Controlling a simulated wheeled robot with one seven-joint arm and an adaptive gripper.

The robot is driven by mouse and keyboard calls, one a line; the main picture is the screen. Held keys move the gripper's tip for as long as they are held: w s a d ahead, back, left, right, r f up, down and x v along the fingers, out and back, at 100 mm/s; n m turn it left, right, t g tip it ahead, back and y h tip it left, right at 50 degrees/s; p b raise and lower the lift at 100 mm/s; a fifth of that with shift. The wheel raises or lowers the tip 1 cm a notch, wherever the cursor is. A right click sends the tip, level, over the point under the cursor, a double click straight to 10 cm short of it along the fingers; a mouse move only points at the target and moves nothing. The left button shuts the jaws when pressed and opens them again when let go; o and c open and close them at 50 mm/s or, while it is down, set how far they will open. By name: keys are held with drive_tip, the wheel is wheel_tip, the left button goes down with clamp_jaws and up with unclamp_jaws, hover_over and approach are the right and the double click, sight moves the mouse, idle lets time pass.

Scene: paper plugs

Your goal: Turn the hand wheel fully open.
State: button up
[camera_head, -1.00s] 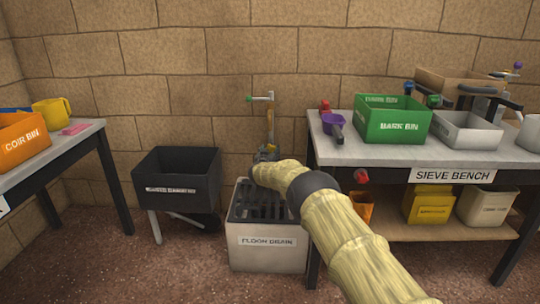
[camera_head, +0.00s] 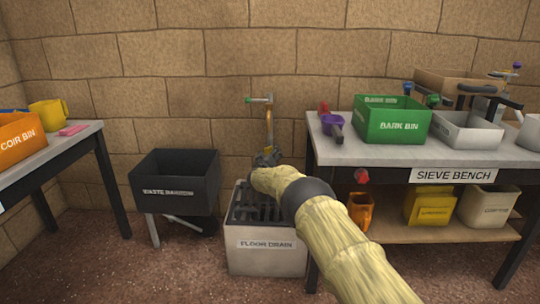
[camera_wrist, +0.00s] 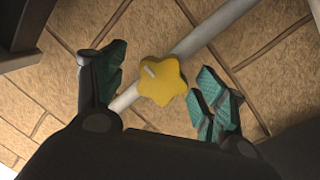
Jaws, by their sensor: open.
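The hand wheel (camera_wrist: 163,80) is a yellow star-shaped knob with a pale mark on its face. It sits on a grey pipe (camera_wrist: 215,25) that crosses the wrist view diagonally. My gripper (camera_wrist: 166,86) is open, with one teal-padded finger on each side of the wheel and visible gaps between the pads and the wheel. In the head view my gripper (camera_head: 267,159) is at the standpipe (camera_head: 269,125) by the brick wall, above the floor drain. The wheel is hidden there behind my gripper and arm.
The floor drain box (camera_head: 265,262) stands below my gripper. A black waste bin (camera_head: 172,193) is to its left. The sieve bench (camera_head: 365,157) is close on the right, with a red knob (camera_head: 361,176) under its front edge and a green bark bin (camera_head: 390,127) on top.

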drive_tip(key=shift+r, duration=0.1)
idle(0.3)
drive_tip(key=shift+s+r+p, duration=0.1)
drive_tip(key=shift+s+p, duration=0.05)
drive_tip(key=shift+p, duration=0.25)
drive_tip(key=shift+p+v, duration=1.8)
drive_tip(key=shift+p, duration=1.1)
drive_tip(key=shift+s+d, duration=0.15)
drive_tip(key=m, duration=0.5)
drive_tip(key=m+g+y, duration=0.1)
drive_tip(key=m, duration=0.5)
drive_tip(key=shift+y, duration=0.3)
